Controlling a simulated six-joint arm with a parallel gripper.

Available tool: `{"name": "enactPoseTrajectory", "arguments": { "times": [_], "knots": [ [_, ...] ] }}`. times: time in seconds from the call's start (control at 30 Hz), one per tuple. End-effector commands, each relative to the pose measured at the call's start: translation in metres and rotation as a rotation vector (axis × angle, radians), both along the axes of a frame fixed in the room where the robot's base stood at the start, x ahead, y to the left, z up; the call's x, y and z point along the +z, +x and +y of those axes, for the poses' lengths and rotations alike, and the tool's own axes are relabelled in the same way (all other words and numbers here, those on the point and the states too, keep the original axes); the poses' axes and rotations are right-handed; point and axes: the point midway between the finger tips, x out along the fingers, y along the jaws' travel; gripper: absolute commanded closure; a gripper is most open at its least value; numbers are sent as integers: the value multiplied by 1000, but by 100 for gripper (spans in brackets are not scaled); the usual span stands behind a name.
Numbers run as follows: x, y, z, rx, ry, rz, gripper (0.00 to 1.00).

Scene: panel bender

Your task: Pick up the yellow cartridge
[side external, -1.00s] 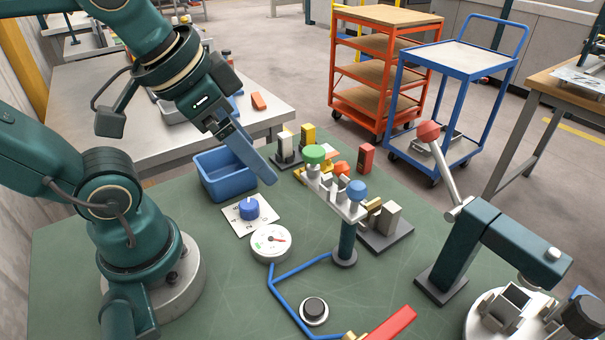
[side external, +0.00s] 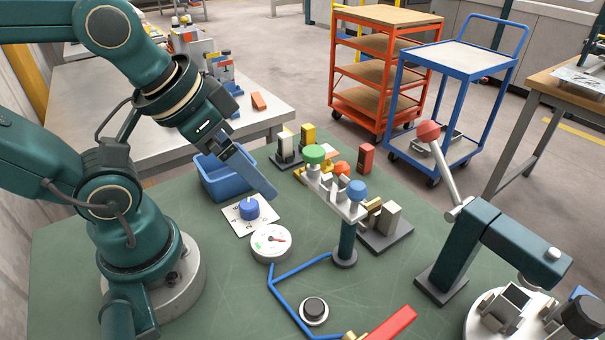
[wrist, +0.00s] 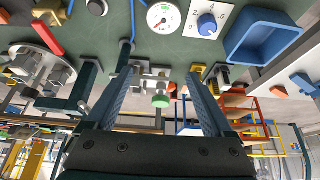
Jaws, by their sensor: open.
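The yellow cartridge (side external: 308,134) stands upright in a dark holder at the back of the green bench, beside a silver and white block. A yellow piece in the wrist view (wrist: 223,76), partly behind my right-hand finger, looks like it. My gripper (side external: 272,192) is in front of the holder, raised above the bench and apart from the cartridge. In the wrist view its two fingers (wrist: 158,75) are spread, with nothing held. The valve bar with its green knob (wrist: 160,101) shows between them.
The valve stand with green knob (side external: 313,154) and blue knob (side external: 357,190) is right of my gripper. A blue bin (side external: 222,180) is left of it, with a blue dial (side external: 249,208) and a gauge (side external: 271,243) below. A red block (side external: 366,158) stands right of the holder.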

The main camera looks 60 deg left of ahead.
Motion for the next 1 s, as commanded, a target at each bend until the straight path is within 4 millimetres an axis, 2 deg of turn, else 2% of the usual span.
{"name": "enactPoseTrajectory", "arguments": {
  "times": [0.17, 0.23, 0.53, 0.67, 0.8, 1.0],
  "knots": [
    [0, 0, 0, 0, 0, 0, 13],
    [0, 0, 0, 0, 0, 0, 32],
    [0, 0, 0, -4, 2, 0, 32],
    [4, 3, -1, -58, 24, -16, 32],
    [33, 32, -6, -165, 61, -94, 32],
    [57, 83, 5, -225, 98, -115, 32]
  ]
}}
